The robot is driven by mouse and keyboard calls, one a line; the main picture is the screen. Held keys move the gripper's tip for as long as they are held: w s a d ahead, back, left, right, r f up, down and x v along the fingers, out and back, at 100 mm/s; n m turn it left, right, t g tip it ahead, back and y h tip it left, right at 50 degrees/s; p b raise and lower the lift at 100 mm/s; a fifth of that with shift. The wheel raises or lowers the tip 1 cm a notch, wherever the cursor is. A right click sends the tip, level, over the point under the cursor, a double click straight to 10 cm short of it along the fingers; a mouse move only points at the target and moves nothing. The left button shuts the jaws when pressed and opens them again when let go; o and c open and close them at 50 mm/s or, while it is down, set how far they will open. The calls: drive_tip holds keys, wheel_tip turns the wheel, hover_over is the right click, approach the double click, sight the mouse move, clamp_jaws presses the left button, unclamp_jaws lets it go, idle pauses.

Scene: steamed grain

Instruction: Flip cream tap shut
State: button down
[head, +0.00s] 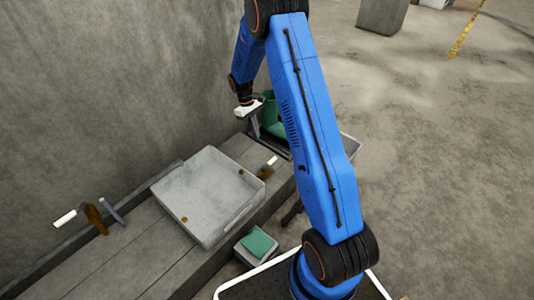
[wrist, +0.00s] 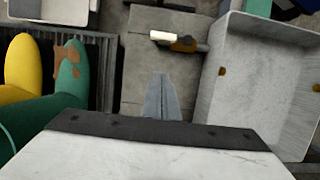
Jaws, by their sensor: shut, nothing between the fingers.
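A tap with a brown body (wrist: 185,44) and a short cream handle (wrist: 163,36) lies ahead of my gripper (wrist: 161,80) in the wrist view. The handle points left there. The tap, small in the head view (head: 266,171), is beside the pale basin's right corner. My gripper (head: 255,130) is shut and empty, apart from the tap, near the wall. Another brown fitting (head: 95,217) with a cream handle (head: 65,218) is at the far left. Whether the near tap is open or shut is unclear.
The pale square basin (head: 205,157) sits on the grey ledge (head: 130,262). Green and yellow rounded items (wrist: 24,70) stand on a dark grate (wrist: 108,70) left in the wrist view. A small box holds a green cloth (head: 258,242).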

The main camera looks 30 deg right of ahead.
sight(269, 165)
drive_tip(key=shift+f, duration=0.15)
drive_tip(key=s+d+f, duration=0.2)
drive_tip(key=s+f, duration=0.4)
drive_tip(key=f, duration=0.4)
drive_tip(key=shift+s+d, duration=0.15)
drive_tip(key=shift+d, duration=0.15)
idle(0.3)
